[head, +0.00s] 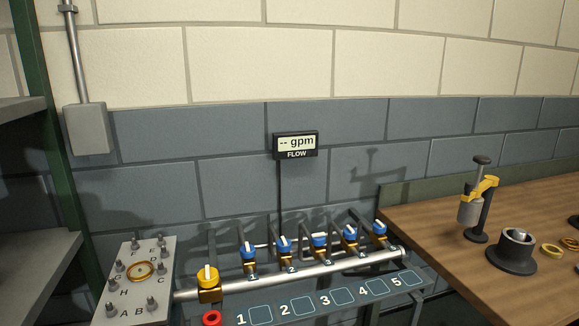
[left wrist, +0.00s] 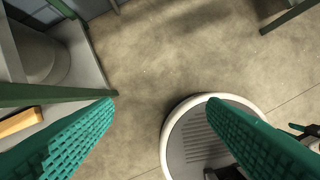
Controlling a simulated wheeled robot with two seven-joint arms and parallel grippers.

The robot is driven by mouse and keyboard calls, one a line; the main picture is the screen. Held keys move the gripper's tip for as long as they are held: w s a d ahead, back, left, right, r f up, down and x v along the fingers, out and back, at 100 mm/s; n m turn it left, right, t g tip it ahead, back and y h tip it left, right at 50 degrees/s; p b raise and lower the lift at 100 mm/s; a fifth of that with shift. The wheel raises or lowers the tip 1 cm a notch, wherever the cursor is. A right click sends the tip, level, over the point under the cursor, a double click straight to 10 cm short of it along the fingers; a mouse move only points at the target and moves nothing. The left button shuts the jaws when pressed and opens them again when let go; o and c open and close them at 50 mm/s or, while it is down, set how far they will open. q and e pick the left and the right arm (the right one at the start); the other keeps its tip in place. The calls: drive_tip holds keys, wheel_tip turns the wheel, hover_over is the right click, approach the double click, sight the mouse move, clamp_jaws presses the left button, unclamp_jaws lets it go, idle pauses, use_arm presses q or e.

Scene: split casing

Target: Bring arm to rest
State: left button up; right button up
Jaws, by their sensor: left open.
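My left gripper (left wrist: 160,110) shows in the left wrist view as two green ribbed fingers set wide apart. It is open, with nothing between the fingers but bare floor and part of a round grey base with a pale rim, which I take to be my own.
A shelf (left wrist: 75,70) stands close by the left finger. In the head view, a pipe manifold (head: 300,280) with several valves runs below a flow display (head: 296,144). A lettered plate (head: 135,285) is at left, a wooden bench (head: 440,250) at right.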

use_arm(q)
drive_tip(key=s+f+g, duration=0.1)
drive_tip(key=s+f, duration=0.2)
drive_tip(key=f, duration=0.6)
drive_tip(key=s+a+f+p, duration=0.1)
drive_tip(key=s+f, duration=0.2)
drive_tip(key=f, duration=0.5)
drive_tip(key=s+f+g, duration=0.1)
drive_tip(key=s+f, duration=0.3)
drive_tip(key=f, duration=0.5)
drive_tip(key=s+a+f, duration=0.2)
drive_tip(key=s+f, duration=0.3)
drive_tip(key=s, duration=0.4)
drive_tip(key=shift+f, duration=0.4)
drive_tip(key=shift+s+a, duration=0.1)
